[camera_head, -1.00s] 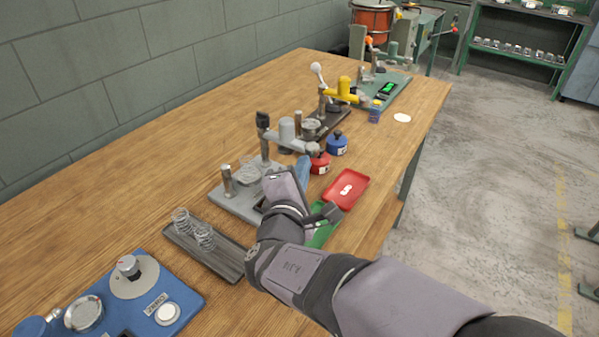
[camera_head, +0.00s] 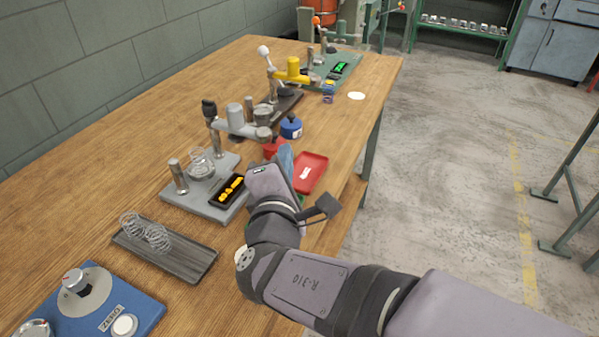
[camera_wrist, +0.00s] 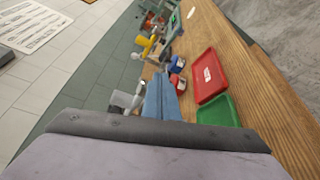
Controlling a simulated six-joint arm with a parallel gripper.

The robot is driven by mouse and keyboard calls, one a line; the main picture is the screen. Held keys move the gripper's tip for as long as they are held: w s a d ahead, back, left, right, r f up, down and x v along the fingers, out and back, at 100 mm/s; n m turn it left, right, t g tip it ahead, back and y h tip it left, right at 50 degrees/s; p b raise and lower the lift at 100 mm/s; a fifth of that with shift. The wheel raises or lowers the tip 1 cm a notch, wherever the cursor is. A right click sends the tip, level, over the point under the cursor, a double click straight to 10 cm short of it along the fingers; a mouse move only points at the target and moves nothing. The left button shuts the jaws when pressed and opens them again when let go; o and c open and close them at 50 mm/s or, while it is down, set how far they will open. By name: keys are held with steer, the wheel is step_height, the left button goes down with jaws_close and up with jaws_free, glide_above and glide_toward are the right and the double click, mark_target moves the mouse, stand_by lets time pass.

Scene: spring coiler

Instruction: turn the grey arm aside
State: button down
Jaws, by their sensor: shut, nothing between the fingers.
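The grey arm (camera_head: 238,124) is a horizontal bar with an upright grey cylinder on it. It is carried by a dark-topped post at the back of a grey base (camera_head: 188,195) and points right, towards the red and blue knobbed pots. In the wrist view the grey arm (camera_wrist: 124,100) lies just left of my gripper. My gripper (camera_head: 286,153) has blue fingers, shut and empty, to the right of the arm's free end and close to the red pot (camera_head: 273,147). The fingers also fill the middle of the wrist view (camera_wrist: 160,97). Contact with the arm cannot be made out.
A spring (camera_head: 201,163) stands on the grey base beside a lit amber display (camera_head: 230,190). A red tray (camera_head: 311,172) and a green tray (camera_wrist: 217,111) lie to the right. A dark tray with springs (camera_head: 165,250) lies in front. A yellow-armed device (camera_head: 292,72) stands farther back.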

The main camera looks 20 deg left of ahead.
steer(key=shift+s+d+r+b, duration=0.1)
steer(key=shift+s+d+b, duration=0.25)
steer(key=shift+d, duration=0.65)
steer(key=shift+s+d+r+b, duration=0.15)
steer(key=shift+s+d, duration=0.4)
steer(key=shift+d, duration=0.4)
